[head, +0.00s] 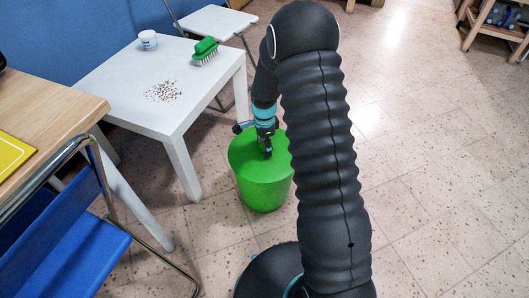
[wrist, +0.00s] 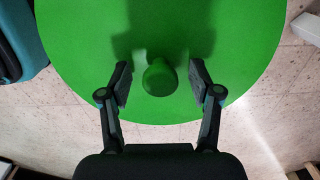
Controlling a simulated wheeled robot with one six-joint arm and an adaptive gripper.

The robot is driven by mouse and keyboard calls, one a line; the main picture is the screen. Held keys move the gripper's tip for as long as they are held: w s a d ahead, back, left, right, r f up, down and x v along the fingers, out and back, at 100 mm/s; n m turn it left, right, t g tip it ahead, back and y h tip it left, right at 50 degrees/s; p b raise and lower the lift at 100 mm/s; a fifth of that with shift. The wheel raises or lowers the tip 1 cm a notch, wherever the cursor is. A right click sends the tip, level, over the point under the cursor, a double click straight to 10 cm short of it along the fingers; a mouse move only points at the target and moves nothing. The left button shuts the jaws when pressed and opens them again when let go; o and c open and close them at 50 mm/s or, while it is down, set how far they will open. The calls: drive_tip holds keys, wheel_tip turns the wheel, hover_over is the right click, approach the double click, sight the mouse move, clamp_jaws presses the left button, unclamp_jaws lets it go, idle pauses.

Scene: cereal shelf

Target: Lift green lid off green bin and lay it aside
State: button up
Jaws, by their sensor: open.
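The green bin (head: 265,192) stands on the tiled floor beside the white table. The round green lid (head: 247,152) lies on top of it. In the wrist view the lid (wrist: 240,60) fills most of the picture, with a round green knob (wrist: 159,78) near its middle. My gripper (head: 266,150) is over the lid, pointing down. In the wrist view my open gripper (wrist: 160,85) has one finger on each side of the knob, with a gap on both sides. Part of the lid and bin is hidden behind my arm in the head view.
The white table (head: 180,120) holds a green brush (head: 205,50), a white tub (head: 148,39) and scattered brown crumbs (head: 163,91). A blue chair (head: 75,250) and wooden desk (head: 40,105) stand at left. The floor (head: 440,150) at right is clear.

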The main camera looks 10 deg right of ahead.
drive_tip(key=shift+f, duration=0.1)
clamp_jaws()
idle(0.3)
